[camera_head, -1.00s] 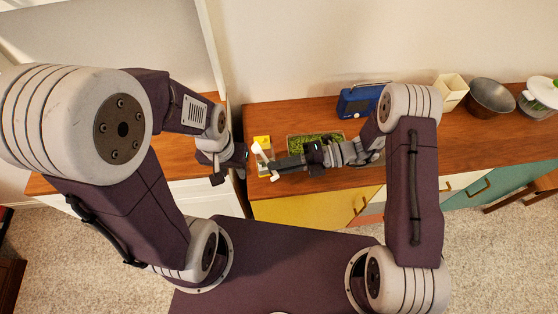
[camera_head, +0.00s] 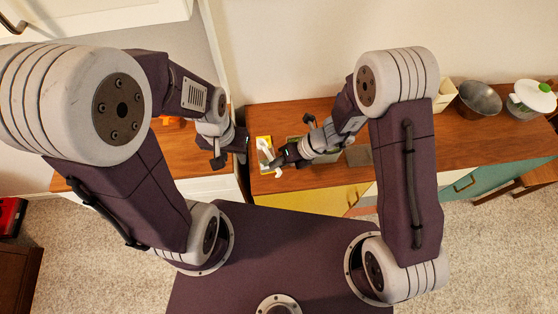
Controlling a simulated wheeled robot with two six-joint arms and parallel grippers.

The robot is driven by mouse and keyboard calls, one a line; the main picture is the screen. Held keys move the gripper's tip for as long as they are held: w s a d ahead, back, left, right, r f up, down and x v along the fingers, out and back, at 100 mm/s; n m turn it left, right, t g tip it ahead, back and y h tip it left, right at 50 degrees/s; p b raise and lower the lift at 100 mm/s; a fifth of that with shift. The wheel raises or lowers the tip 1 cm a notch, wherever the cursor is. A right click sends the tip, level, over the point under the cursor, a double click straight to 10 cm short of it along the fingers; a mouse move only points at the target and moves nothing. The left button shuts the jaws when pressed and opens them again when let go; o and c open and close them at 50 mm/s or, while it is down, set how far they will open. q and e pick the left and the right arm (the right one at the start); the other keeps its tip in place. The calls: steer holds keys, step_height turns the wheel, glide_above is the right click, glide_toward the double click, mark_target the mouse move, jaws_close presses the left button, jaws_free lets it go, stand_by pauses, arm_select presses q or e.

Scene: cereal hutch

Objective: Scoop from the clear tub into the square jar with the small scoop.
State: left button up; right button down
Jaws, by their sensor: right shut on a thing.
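My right gripper (camera_head: 282,156) is shut on the white small scoop (camera_head: 264,149), holding it at the left end of the wooden counter. A yellow-topped object (camera_head: 263,140) is just behind the scoop; I cannot tell whether it is the square jar. The clear tub (camera_head: 293,140) is mostly hidden behind my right gripper and wrist, with only a bit of its edge showing. My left gripper (camera_head: 242,141) is to the left of the scoop, apart from it, near the counter's left end. Its fingers are too small to read.
A grey-brown flat-looking item (camera_head: 358,155) is right of my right wrist. A cream container (camera_head: 445,95), a metal bowl (camera_head: 479,98) and a white-lidded pot with green on top (camera_head: 535,96) stand farther right.

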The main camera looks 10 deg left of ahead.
steer(key=t+h+b, duration=0.2)
steer(key=n+h+b, duration=0.1)
steer(key=shift+s+a+r+t, duration=0.1)
steer(key=shift+a+r+t, duration=0.15)
steer(key=shift+t, duration=0.15)
steer(key=shift+d+r+n+t+h+b, duration=0.15)
steer(key=shift+r+n+t+h+b, duration=0.2)
steer(key=shift+t+h, duration=0.3)
steer(key=shift+w+d+r, duration=0.1)
steer(key=shift+w, duration=0.15)
stand_by(0.8)
